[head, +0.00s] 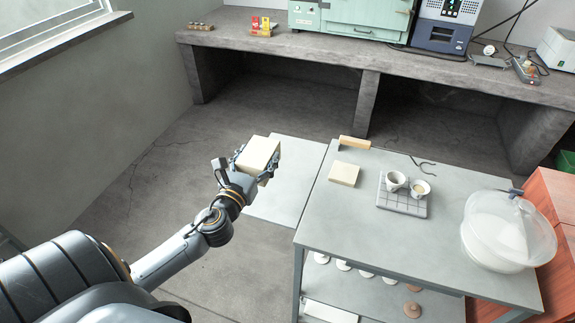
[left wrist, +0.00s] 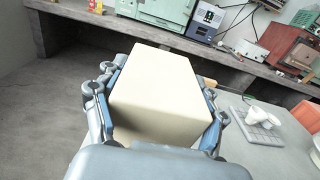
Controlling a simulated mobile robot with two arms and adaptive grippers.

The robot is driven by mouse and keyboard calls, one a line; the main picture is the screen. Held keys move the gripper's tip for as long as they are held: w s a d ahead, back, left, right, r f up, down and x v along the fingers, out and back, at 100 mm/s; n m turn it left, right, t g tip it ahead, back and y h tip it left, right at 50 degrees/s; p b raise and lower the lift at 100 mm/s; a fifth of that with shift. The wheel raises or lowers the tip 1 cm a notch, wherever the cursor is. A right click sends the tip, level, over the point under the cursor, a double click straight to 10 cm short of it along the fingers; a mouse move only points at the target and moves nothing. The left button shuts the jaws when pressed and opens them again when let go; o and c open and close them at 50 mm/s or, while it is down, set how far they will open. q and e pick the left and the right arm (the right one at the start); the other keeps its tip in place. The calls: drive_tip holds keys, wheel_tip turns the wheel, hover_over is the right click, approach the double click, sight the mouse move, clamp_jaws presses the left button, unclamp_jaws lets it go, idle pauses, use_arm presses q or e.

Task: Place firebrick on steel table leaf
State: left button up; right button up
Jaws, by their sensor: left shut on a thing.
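My left gripper (head: 256,160) is shut on a cream firebrick (head: 261,153), holding it by its sides. In the left wrist view the firebrick (left wrist: 162,92) fills the space between the fingers (left wrist: 157,115). The steel table leaf (head: 285,190) is the pale grey flap at the left side of the steel table (head: 385,225). In the head view the held brick overlaps the leaf's upper left part; its height above the leaf is hard to tell. The bare part of the leaf that shows is empty. My right gripper is not in view.
On the table are a flat cream block (head: 344,174), a wooden-handled hooked tool (head: 355,142), two cups (head: 397,181) on a gridded plate (head: 403,205) and a clear-domed vessel (head: 508,232). A concrete bench (head: 300,46) with equipment stands behind.

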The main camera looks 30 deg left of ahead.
use_arm(q)
drive_tip(key=w+f+b, duration=0.1)
drive_tip(key=w+f, duration=0.2)
drive_tip(key=w, duration=0.1)
drive_tip(key=w+f+b, duration=0.1)
drive_tip(key=w+f, duration=0.1)
drive_tip(key=w, duration=0.2)
drive_tip(key=w+f+b, duration=0.1)
drive_tip(key=w+f, duration=0.2)
drive_tip(key=w, duration=0.1)
drive_tip(key=shift+d+f+b, duration=0.3)
drive_tip(key=shift+d+f, duration=0.05)
drive_tip(key=f+b, duration=0.1)
drive_tip(key=f, duration=0.1)
drive_tip(key=f+b, duration=0.1)
drive_tip(key=shift+w+f+b, duration=0.35)
drive_tip(key=shift+w+f, duration=0.05)
drive_tip(key=shift+r, duration=0.1)
drive_tip(key=o, duration=1.6)
drive_tip(key=shift+s, duration=0.1)
